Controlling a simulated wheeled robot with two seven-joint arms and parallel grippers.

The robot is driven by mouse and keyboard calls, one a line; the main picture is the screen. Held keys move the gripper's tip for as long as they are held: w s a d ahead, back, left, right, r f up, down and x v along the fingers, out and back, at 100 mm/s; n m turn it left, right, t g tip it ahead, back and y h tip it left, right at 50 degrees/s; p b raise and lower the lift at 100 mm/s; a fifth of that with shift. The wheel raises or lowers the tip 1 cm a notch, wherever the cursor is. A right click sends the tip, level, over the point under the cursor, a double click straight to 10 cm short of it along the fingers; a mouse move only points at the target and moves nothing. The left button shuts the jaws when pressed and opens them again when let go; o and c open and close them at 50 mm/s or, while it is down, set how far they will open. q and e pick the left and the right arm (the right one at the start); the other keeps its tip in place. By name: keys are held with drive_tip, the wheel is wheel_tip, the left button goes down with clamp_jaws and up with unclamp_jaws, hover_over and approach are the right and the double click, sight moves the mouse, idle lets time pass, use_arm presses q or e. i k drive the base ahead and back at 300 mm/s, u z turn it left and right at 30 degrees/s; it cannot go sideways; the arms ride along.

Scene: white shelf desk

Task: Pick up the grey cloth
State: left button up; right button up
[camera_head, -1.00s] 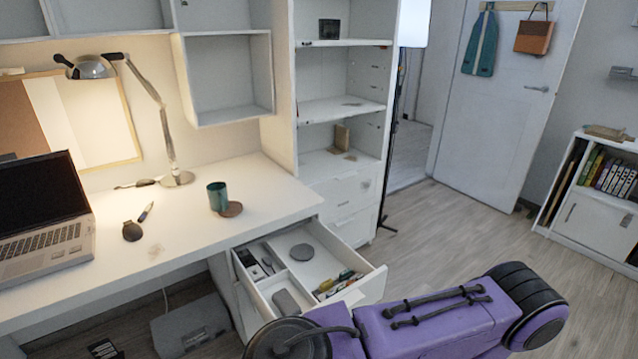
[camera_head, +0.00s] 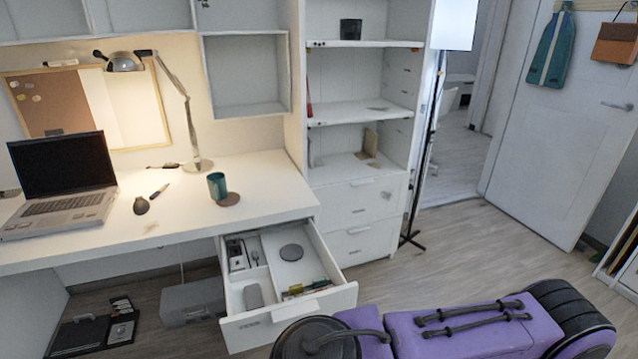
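I cannot make out a thing that is clearly a grey cloth. A small grey item (camera_head: 253,296) lies in the front left part of the open drawer (camera_head: 262,324); I cannot tell what it is. A thin beige patch (camera_head: 151,228) lies flat near the front edge of the desk (camera_head: 272,190). One of my purple arms crosses the lower right of the head view, but its gripper is outside the picture. My other gripper is not in view either.
A laptop (camera_head: 62,205), lamp (camera_head: 187,120) and green cup (camera_head: 217,186) stand on the desk. The drawer juts out below it. A shelf unit (camera_head: 360,198) and thin black stand (camera_head: 428,150) are behind. Floor (camera_head: 455,260) is clear at right.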

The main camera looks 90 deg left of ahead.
sight(254, 298)
drive_tip(key=u, duration=3)
drive_tip(key=i, duration=0.5)
